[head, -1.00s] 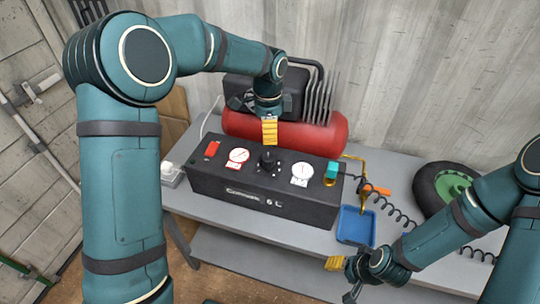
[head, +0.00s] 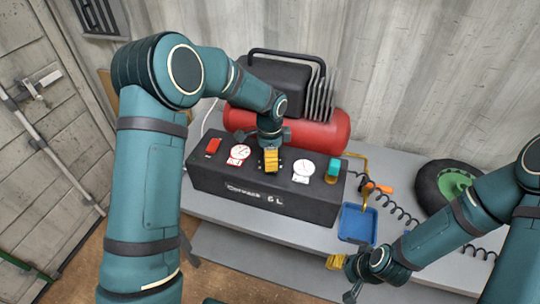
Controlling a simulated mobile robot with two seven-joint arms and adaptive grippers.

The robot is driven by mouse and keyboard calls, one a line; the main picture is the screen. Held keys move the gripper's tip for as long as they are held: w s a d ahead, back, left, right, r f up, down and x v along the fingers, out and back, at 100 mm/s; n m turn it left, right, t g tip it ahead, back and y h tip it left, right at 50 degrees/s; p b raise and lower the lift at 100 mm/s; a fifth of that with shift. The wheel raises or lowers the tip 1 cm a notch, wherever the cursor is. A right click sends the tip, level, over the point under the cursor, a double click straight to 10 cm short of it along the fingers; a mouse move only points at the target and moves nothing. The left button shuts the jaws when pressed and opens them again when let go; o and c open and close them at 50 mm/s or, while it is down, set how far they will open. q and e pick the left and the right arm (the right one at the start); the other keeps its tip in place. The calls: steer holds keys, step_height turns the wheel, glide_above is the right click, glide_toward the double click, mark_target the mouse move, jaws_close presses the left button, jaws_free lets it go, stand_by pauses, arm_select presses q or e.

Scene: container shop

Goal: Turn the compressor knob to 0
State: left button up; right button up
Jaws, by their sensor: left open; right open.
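The compressor is a black box (head: 225,185) with a red tank (head: 318,134) behind it, standing on the grey table. Its black knob (head: 271,170) is on the top panel between two white gauges, and is mostly hidden by my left gripper. My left gripper (head: 271,165) points down over the knob with its yellow fingers at it. It is open; I cannot tell whether the fingers touch the knob. The knob's setting cannot be read. My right gripper (head: 345,275) is open and empty by the table's front edge, below a blue tray.
A red switch (head: 212,145) and the left gauge (head: 239,154) sit left of the knob. A coiled black hose, the blue tray (head: 357,224) and a wheel (head: 430,187) lie to the right.

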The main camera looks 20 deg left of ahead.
arm_select(q)
steer(key=c, duration=1.2)
steer(key=shift+c, duration=0.2)
steer(key=n+b, duration=0.1)
steer(key=n, duration=1)
steer(key=shift+b, duration=0.3)
steer(key=n, duration=0.5)
steer(key=shift+n, duration=0.4)
steer(key=n+p, duration=0.1)
steer(key=n, duration=0.4)
steer(key=shift+n, duration=0.4)
steer(key=o, duration=1.2)
steer(key=shift+o, duration=0.2)
